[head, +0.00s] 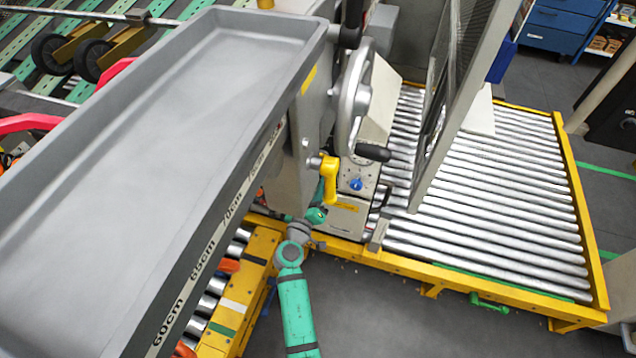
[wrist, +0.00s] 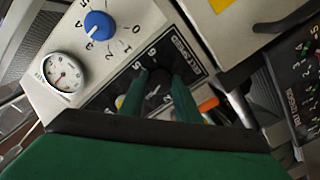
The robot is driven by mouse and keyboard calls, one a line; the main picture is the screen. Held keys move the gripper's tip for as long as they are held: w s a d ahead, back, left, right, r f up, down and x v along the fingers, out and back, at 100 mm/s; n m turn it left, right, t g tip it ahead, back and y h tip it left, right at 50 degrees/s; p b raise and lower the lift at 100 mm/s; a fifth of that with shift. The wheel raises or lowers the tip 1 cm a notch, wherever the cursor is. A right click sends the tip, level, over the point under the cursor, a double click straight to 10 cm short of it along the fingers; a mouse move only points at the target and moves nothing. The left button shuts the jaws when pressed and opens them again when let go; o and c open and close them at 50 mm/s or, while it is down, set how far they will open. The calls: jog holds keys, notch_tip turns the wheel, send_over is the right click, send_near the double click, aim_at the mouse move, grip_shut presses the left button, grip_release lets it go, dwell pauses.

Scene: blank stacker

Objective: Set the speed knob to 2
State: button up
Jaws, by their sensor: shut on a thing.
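The speed knob (wrist: 158,84) looks like a dark round knob on a black dial plate, under a label that seems to read SPEED, in the wrist view. My gripper (wrist: 159,78) has its two green fingers on either side of it, shut on it. The numbers 5 and 6 show at the plate's upper edge; the fingers hide much of the scale, and I cannot read the knob's pointer. In the head view my gripper (head: 316,214) is low beside the machine, partly hidden, and the speed knob cannot be made out.
Another black dial panel (wrist: 301,92) is at the right. A yellow lever (head: 329,178) and a handwheel (head: 353,95) stick out near my arm.

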jog(key=n, duration=0.9)
jog(key=shift+s, duration=0.1)
dwell(0.3)
jog(key=o, duration=1)
jog(key=shift+o, duration=0.2)
